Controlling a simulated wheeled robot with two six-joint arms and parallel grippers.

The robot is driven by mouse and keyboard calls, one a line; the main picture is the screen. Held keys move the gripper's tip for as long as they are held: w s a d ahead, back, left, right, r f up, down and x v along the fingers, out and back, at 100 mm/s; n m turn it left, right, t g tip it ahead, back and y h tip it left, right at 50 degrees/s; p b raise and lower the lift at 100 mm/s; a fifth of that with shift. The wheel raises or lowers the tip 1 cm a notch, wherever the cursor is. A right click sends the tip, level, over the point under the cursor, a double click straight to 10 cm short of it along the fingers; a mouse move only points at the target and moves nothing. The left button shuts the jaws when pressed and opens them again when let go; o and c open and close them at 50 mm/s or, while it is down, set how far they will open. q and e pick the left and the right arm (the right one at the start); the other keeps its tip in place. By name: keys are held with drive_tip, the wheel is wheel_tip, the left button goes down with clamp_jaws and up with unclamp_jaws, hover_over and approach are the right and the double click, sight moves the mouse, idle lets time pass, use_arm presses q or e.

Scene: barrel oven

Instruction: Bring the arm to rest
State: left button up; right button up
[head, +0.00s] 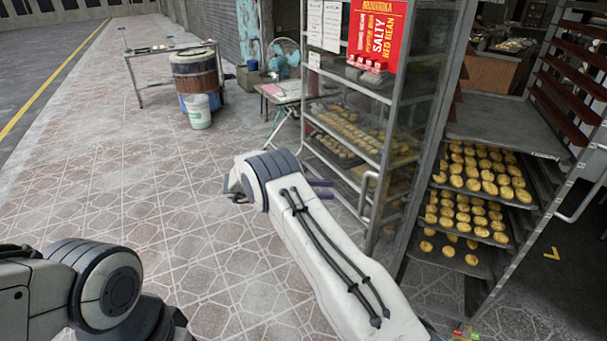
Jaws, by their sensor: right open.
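My right arm comes in from the bottom right, with its pale forearm stretched over the tiled floor. My right gripper (324,190) is mostly hidden behind its wrist. Its two dark fingers stick out to the right, apart and with nothing seen between them, near the glass display cabinet (352,172). I cannot tell whether they touch it. Part of my left arm shows at the lower left, but its gripper is not in view.
The cabinet's door handle (367,194) is right of my right gripper. A rack with several trays of buns (478,180) stands at the right. A barrel (197,75), a white bucket (198,112) and a table (160,50) stand farther back. Tiled floor at the left is clear.

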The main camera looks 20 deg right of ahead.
drive_tip(key=shift+d, duration=0.1)
